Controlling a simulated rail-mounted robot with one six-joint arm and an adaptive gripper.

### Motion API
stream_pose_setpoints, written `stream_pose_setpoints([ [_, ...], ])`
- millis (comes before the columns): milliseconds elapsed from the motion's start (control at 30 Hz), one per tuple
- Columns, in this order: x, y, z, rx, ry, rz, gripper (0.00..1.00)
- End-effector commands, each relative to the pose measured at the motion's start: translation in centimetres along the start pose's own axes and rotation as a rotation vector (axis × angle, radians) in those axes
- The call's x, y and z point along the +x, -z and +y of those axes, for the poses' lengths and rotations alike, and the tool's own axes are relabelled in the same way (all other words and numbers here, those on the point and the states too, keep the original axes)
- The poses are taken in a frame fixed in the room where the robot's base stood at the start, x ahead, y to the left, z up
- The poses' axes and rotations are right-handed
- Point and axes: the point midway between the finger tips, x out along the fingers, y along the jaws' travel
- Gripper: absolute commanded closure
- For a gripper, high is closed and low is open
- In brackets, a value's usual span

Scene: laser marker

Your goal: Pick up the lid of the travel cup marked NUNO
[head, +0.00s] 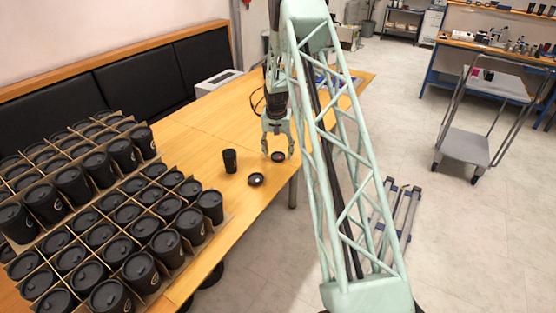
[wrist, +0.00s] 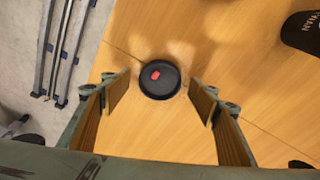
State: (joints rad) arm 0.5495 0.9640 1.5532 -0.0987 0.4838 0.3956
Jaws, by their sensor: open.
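A round black lid (wrist: 160,80) with a red patch on top lies flat on the wooden table in the wrist view. It also shows in the head view (head: 278,157), near the table's right edge. My gripper (wrist: 160,96) is open, with one finger on each side of this lid; the fingers look apart from it. In the head view my gripper (head: 278,153) points down over the lid. A black cup (head: 230,161) stands upright to the left; a dark cup at the wrist view's upper right (wrist: 303,32) has pale letters, partly cut off. I cannot make out NUNO.
A second black lid (head: 256,179) with a light spot lies on the table near the standing cup. Several lidded black cups fill cardboard dividers (head: 232,214) on the left. The table right of the dividers is mostly clear. A trolley (head: 466,146) stands away on the floor.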

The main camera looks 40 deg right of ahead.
Motion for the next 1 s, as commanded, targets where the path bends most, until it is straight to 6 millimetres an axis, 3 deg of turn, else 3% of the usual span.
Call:
stream_pose_setpoints([
  [633, 0.44, 0.01, 0.01, 0.000, 0.000, 0.000, 0.45],
  [900, 0.44, 0.01, 0.01, 0.000, 0.000, 0.000, 0.68],
  [1000, 0.44, 0.01, 0.01, 0.000, 0.000, 0.000, 0.69],
])
